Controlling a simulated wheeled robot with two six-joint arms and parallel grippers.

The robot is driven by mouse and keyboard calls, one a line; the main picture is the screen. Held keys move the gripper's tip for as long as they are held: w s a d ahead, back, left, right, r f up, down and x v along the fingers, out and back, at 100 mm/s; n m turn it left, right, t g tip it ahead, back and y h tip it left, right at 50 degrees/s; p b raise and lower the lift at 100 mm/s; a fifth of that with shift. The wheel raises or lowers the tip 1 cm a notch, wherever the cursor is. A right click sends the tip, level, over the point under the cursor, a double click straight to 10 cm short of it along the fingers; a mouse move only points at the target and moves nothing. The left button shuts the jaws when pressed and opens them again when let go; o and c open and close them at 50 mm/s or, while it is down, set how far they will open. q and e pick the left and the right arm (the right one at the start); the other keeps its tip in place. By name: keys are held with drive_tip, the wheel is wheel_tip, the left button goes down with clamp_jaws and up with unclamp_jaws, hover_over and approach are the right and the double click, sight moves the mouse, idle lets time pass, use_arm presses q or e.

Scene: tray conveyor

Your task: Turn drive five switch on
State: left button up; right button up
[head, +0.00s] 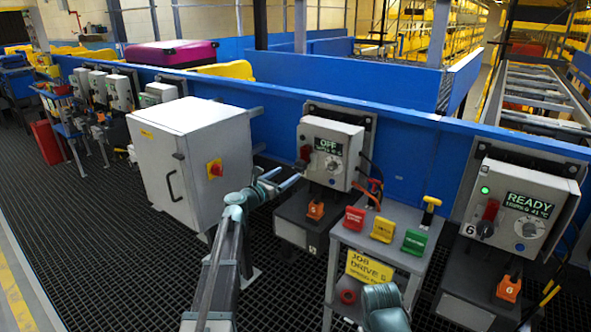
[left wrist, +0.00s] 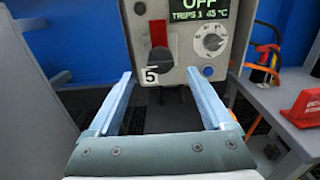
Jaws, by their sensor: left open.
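The drive five box (head: 330,152) is a light grey cabinet on the blue wall, and its display (head: 328,146) reads OFF. In the left wrist view its red switch handle (left wrist: 158,33) stands upright above a label (left wrist: 151,76) with the number 5. The handle also shows in the head view (head: 305,153) at the box's left side. My left gripper (head: 284,180) is open and empty, pointing at the box. In the left wrist view its two fingers (left wrist: 159,73) lie either side of the switch's lower part, apart from it. My right gripper's jaws do not show.
A white dial (left wrist: 210,42) sits right of the switch. A grey cabinet (head: 190,150) with a red button stands left of my left gripper. A grey stand (head: 340,238) with red, yellow and green blocks is at the right. The drive six box (head: 520,208) reads READY.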

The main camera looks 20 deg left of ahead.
sight(296, 168)
use_arm(q)
drive_tip(key=shift+x, duration=3.2)
drive_tip(key=shift+c, duration=0.2)
clamp_jaws()
